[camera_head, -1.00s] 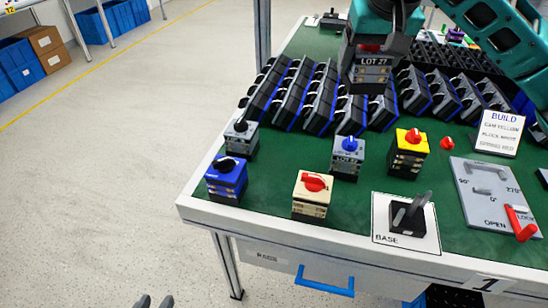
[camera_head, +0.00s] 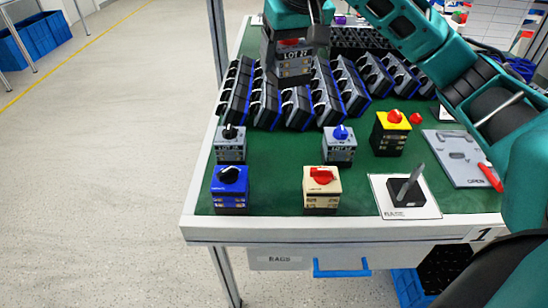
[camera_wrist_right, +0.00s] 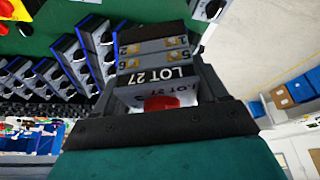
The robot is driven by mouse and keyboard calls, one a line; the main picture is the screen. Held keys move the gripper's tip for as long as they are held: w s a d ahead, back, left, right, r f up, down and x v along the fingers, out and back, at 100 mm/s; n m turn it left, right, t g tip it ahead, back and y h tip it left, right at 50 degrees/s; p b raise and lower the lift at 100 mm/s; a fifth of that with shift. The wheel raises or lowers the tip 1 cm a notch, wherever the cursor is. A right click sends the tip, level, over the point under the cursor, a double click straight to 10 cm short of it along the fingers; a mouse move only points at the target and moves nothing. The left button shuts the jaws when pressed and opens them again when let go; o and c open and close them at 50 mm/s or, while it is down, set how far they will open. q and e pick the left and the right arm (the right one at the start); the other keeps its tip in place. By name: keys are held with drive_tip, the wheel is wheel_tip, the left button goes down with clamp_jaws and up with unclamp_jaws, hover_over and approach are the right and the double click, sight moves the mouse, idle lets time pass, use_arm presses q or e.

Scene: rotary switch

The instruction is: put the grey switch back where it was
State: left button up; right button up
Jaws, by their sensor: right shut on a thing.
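The grey switch (camera_head: 293,66), labelled LOT 27 and with a red knob, is held in my right gripper (camera_head: 294,42). It hangs in front of the rows of black and grey switches at the back left of the table. In the right wrist view the switch (camera_wrist_right: 153,62) sits between the fingers of my right gripper (camera_wrist_right: 158,98), its red knob towards the palm and partly covered. Two other grey switches stand on the green table top (camera_head: 275,160): one with a black knob (camera_head: 230,150) and one with a blue knob (camera_head: 339,152). My left gripper is out of view.
Blue (camera_head: 229,187), cream (camera_head: 322,190) and yellow (camera_head: 391,138) switches stand nearer the front and right. A black base with a lever (camera_head: 406,190) is on a white card marked BASE. A grey panel (camera_head: 460,158) lies at right. Green surface is bare between switches.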

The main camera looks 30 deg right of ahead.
wheel_tip(320, 180, down, 20)
drive_tip(key=b, duration=0.4)
drive_tip(key=shift+f, duration=0.15)
drive_tip(key=o, duration=1.3)
